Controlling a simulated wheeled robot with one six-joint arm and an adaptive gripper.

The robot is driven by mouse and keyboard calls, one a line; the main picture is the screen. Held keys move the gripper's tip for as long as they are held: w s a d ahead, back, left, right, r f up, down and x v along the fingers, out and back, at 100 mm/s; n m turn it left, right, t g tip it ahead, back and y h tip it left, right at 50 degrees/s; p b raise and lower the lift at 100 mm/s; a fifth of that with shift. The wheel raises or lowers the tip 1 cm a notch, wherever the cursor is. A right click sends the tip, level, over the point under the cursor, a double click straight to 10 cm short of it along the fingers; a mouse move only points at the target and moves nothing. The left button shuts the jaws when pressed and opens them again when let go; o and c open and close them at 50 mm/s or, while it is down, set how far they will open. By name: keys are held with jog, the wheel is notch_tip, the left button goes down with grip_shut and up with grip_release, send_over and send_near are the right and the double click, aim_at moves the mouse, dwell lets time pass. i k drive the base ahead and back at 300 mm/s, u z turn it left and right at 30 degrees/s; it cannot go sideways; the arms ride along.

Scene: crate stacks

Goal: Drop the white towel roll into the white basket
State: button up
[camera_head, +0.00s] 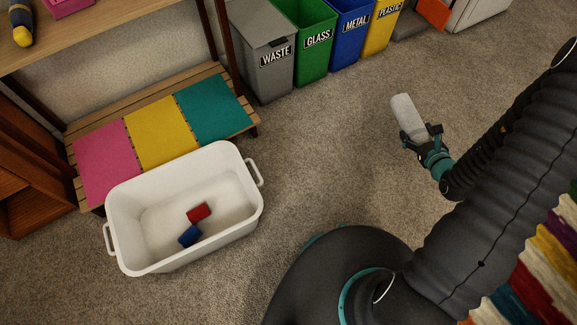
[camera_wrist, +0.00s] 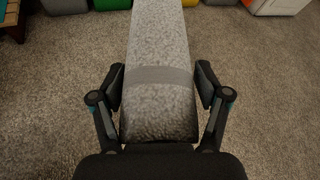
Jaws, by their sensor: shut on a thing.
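The white towel roll (camera_head: 406,113) looks light grey and is held in my gripper (camera_head: 425,138), above the carpet to the right of the basket. In the wrist view the roll (camera_wrist: 160,100) lies lengthwise between the two fingers of my gripper (camera_wrist: 162,90), which press on its sides. The white basket (camera_head: 113,200) stands on the carpet at the lower left of the head view, well apart from the roll. It holds a red block (camera_head: 199,212) and a blue block (camera_head: 190,235). The basket is not in the wrist view.
A low wooden bench with pink (camera_head: 105,160), yellow (camera_head: 161,131) and teal (camera_head: 213,108) mats stands behind the basket. Grey (camera_head: 262,60), green (camera_head: 308,45), blue (camera_head: 351,30) and yellow (camera_head: 381,25) bins line the back. A striped rug (camera_head: 545,265) lies at right. Carpet between basket and gripper is clear.

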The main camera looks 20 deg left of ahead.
aim_at(236, 202)
jog(key=z, duration=1.55)
jog(key=k, duration=2.7)
jog(key=u, duration=1)
